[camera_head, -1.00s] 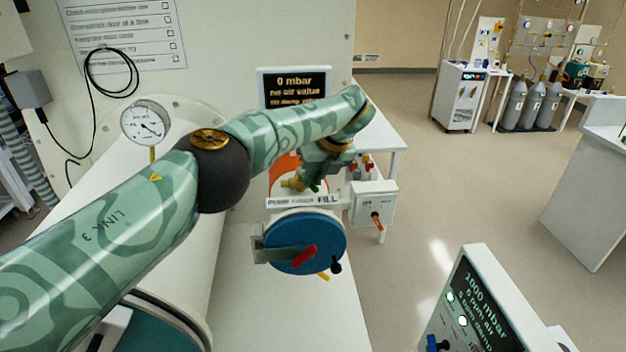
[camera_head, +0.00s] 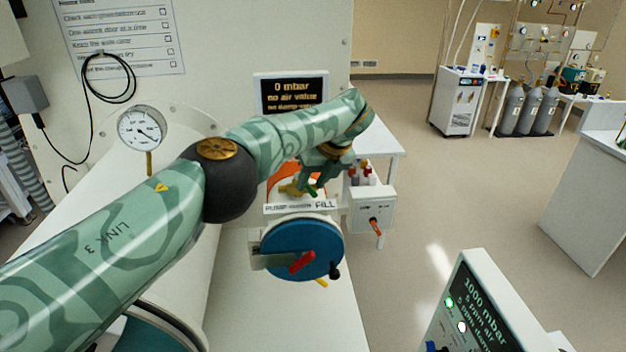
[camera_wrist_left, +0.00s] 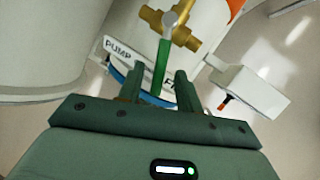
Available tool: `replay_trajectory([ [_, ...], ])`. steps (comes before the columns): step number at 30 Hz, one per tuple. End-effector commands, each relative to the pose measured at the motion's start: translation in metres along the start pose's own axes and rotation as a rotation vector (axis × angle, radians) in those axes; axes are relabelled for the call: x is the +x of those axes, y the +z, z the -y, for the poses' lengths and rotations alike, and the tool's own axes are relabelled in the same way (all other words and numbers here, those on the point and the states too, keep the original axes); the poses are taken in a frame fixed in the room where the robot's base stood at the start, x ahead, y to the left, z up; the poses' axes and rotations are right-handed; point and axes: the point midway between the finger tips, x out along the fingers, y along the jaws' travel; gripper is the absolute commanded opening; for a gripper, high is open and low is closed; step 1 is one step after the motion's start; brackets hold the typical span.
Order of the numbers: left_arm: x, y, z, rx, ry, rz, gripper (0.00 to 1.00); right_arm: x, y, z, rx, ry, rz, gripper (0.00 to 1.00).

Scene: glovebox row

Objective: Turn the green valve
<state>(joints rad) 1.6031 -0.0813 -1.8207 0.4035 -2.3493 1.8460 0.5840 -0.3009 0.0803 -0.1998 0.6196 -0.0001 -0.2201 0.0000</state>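The green valve handle (camera_wrist_left: 161,62) is a slim green lever on a brass valve body (camera_wrist_left: 181,32), above a label with PUMP and FILL. In the left wrist view the lever lies between the two fingers of my left gripper (camera_wrist_left: 159,74), with a gap on each side. The fingers are open. In the head view my left gripper (camera_head: 318,174) is at the valve, behind the round blue door; the brass (camera_head: 291,189) and a bit of green show under it, the rest being hidden by my arm. My right gripper is not in view.
The blue round door (camera_head: 301,249) with a red handle (camera_head: 302,262) is just in front of the valve. A white box with an orange lever (camera_head: 374,224) stands to its right. A display (camera_head: 291,93) reads 0 mbar. A panel (camera_head: 477,305) stands at the lower right.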

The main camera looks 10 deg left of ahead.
Motion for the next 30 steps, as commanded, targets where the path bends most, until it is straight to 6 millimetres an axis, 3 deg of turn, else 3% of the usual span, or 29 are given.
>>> replay_trajectory([
  [5,-0.021,0.001,0.001,0.000,-0.003,0.003,0.35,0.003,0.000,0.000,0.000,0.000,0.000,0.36],
  [12,-0.086,0.001,0.001,-0.002,-0.003,0.006,0.35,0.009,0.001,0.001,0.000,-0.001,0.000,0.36],
  [18,-0.140,0.002,0.000,-0.001,-0.001,0.003,0.35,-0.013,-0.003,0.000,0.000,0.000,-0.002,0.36],
  [24,-0.162,0.002,0.000,0.000,-0.001,0.001,0.35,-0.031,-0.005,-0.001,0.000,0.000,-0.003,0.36],
  [30,-0.163,0.001,0.001,0.000,0.000,0.001,0.35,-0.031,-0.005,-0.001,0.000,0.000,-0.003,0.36],
])
